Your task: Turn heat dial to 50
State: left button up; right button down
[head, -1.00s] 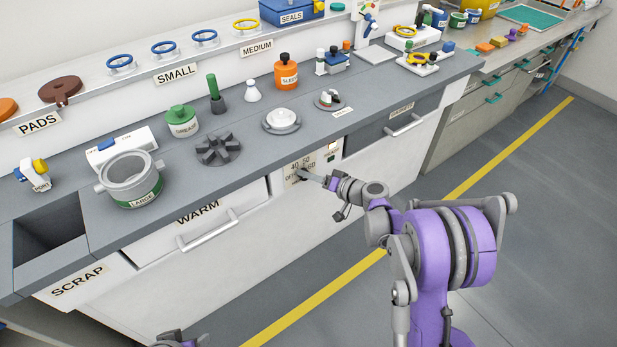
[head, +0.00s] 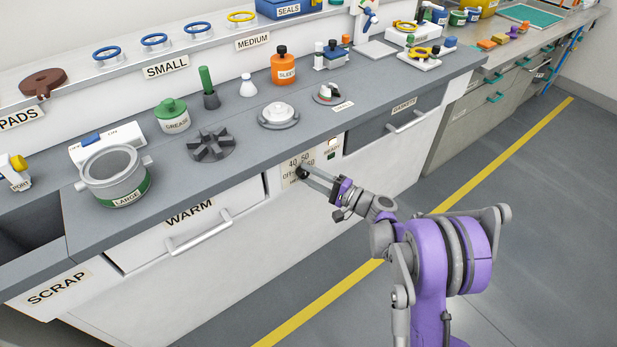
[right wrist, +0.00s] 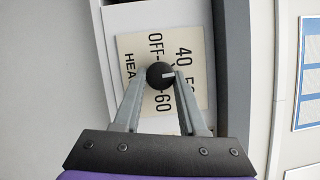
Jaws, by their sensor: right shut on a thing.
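The heat dial (head: 302,172) is a small round black knob on a pale label plate (head: 291,181) on the counter front, right of the WARM drawer. The plate shows OFF, 40, 50 and 60. My right gripper (right wrist: 161,78) has its two grey fingers around the knob, shut on it. In the right wrist view the knob (right wrist: 158,76) has a white mark toward the plate's upper side, roughly between 40 and 50. The plate appears turned sideways there, and the fingers partly cover 50 and 60. My left gripper is not in view.
The WARM drawer handle (head: 200,232) juts out left of the dial. A READY panel (head: 333,150) is just right of it. The counter above holds a grey star-shaped knob (head: 211,147) and a white round part (head: 278,114). The floor in front is open.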

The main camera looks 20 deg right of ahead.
jog(key=m, duration=0.1)
jog(key=m+t+b, duration=0.1)
jog(key=m, duration=0.1)
jog(key=shift+f+m+b, duration=0.25)
jog(key=shift+m+b, duration=0.05)
jog(key=shift+a+m+t+b, duration=0.1)
jog(key=shift+m+t+b, duration=0.65)
jog(key=shift+m, duration=1.05)
jog(key=shift+t, duration=0.35)
jog(key=shift+c, duration=2.3)
grip_release()
jog(key=shift+s, duration=0.1)
jog(key=p+v, duration=0.1)
jog(key=v, duration=0.9)
jog(key=shift+s+d, duration=0.25)
jog(key=shift+s, duration=0.1)
jog(key=shift+a, duration=0.1)
